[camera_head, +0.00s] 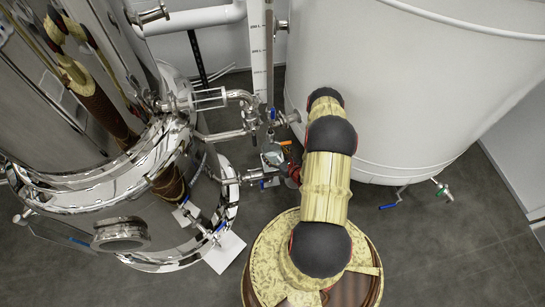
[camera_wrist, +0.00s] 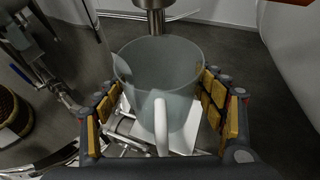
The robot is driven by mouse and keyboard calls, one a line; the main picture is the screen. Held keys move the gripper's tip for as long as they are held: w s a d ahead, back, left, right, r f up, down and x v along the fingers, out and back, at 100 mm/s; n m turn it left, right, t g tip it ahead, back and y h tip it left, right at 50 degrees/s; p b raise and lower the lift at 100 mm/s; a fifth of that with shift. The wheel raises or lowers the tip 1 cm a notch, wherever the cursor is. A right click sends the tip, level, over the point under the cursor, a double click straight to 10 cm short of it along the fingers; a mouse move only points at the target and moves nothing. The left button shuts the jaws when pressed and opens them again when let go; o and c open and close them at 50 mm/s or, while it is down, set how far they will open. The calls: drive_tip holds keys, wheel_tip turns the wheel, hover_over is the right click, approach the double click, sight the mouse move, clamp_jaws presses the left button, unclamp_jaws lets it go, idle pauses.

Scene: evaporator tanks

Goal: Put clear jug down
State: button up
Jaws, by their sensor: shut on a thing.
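The clear jug (camera_wrist: 185,75) is upright in the middle of the wrist view, its open rim facing the camera and its white handle (camera_wrist: 161,125) toward me. It looks empty. My gripper (camera_wrist: 158,98) has its yellow-padded fingers on both sides of the jug, shut on it. In the head view, the jug (camera_head: 271,156) is small and partly hidden beside my gripper (camera_head: 283,152), among pipes and valves between the two tanks. I cannot tell whether its base touches anything.
A steel pipe end (camera_wrist: 155,18) is close to the jug's far rim. A shiny steel tank (camera_head: 90,190) stands at left, a large white tank (camera_head: 400,100) at right. A white plate (camera_head: 226,252) lies by the steel tank's foot. Grey floor (camera_head: 440,250) is clear at lower right.

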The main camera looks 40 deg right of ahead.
sight(267, 150)
drive_tip(key=shift+w+d, duration=0.1)
drive_tip(key=shift+w, duration=0.5)
wheel_tip(267, 150, down, 4)
drive_tip(key=shift+r+b, duration=0.2)
drive_tip(key=shift+b, duration=1.05)
drive_tip(key=shift+r, duration=0.1)
drive_tip(key=o, duration=1.2)
drive_tip(key=shift+o, duration=0.2)
